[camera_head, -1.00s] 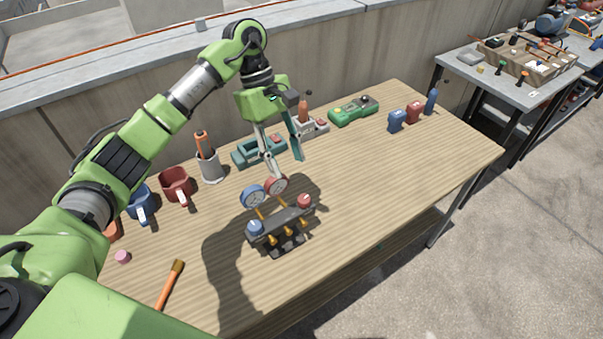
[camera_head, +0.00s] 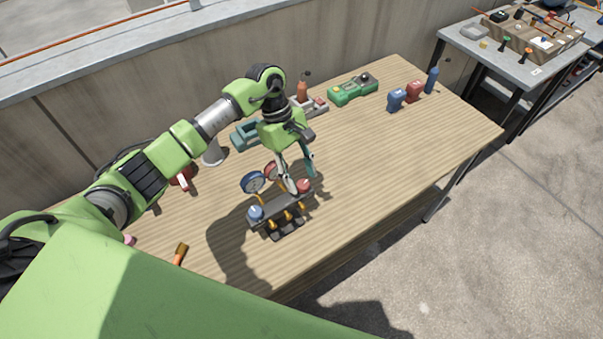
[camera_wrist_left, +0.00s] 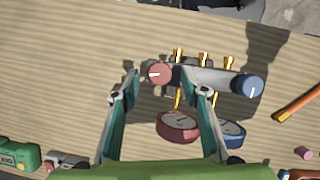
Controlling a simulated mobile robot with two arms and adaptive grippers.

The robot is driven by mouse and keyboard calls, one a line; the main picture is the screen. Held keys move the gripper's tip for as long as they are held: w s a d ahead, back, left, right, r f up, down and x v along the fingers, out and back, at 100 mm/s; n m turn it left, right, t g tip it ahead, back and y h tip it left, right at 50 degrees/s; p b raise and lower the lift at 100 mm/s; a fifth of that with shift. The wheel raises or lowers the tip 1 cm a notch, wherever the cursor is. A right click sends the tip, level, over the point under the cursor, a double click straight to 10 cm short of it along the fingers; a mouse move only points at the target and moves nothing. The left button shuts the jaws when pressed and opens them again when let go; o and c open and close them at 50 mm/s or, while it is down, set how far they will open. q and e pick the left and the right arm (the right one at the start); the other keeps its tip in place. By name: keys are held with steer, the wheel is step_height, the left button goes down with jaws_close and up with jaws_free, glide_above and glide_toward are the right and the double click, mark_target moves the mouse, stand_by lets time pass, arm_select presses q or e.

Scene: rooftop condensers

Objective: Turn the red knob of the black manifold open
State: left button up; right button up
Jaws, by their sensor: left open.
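The black manifold (camera_head: 275,209) stands on the wooden table with brass fittings on its front. Its red knob (camera_head: 305,187) is at the right end and its blue knob (camera_head: 256,213) at the left end. A blue gauge (camera_head: 253,182) and a red gauge (camera_head: 271,171) rise behind it. My left gripper (camera_head: 302,181) is open, pointing down at the red knob. In the left wrist view the red knob (camera_wrist_left: 159,74) lies between the open fingertips (camera_wrist_left: 160,72), with a white mark on its face. I cannot tell whether the fingers touch it. My right gripper is not in view.
A green device (camera_head: 352,89), a blue block (camera_head: 395,100), a red block (camera_head: 414,91) and a blue bottle (camera_head: 432,80) stand toward the back right. An orange-handled brush (camera_head: 181,252) lies at left. The table's right part is clear.

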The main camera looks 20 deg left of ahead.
arm_select(q)
steer(key=shift+s+d+f, duration=0.15)
steer(key=shift+d+f, duration=0.1)
steer(key=shift+f, duration=0.4)
steer(key=c, duration=1.1)
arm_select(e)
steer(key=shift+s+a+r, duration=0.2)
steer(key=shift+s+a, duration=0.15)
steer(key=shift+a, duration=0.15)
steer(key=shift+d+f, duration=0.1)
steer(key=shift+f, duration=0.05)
